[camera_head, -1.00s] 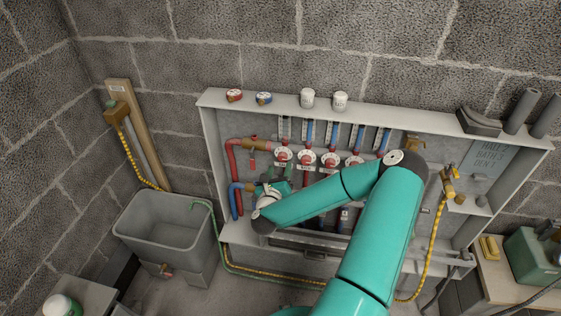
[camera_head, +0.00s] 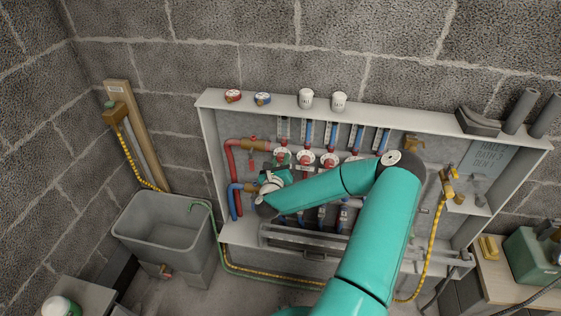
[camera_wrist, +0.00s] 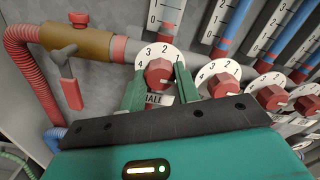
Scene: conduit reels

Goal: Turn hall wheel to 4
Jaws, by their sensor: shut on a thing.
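The hall wheel (camera_wrist: 158,75) is a red knob on a white dial numbered 1 to 4, with a partly covered HALL label (camera_wrist: 158,99) below it. In the wrist view my gripper (camera_wrist: 159,71) has its two green fingers on either side of the red knob, shut on it.
More red wheels on white dials (camera_wrist: 272,96) stand close on the right. A brass valve with a red lever (camera_wrist: 70,90) and a red hose (camera_wrist: 35,75) are on the left. Scaled flow tubes (camera_wrist: 165,15) rise above. A grey sink (camera_head: 165,230) stands left of the cabinet.

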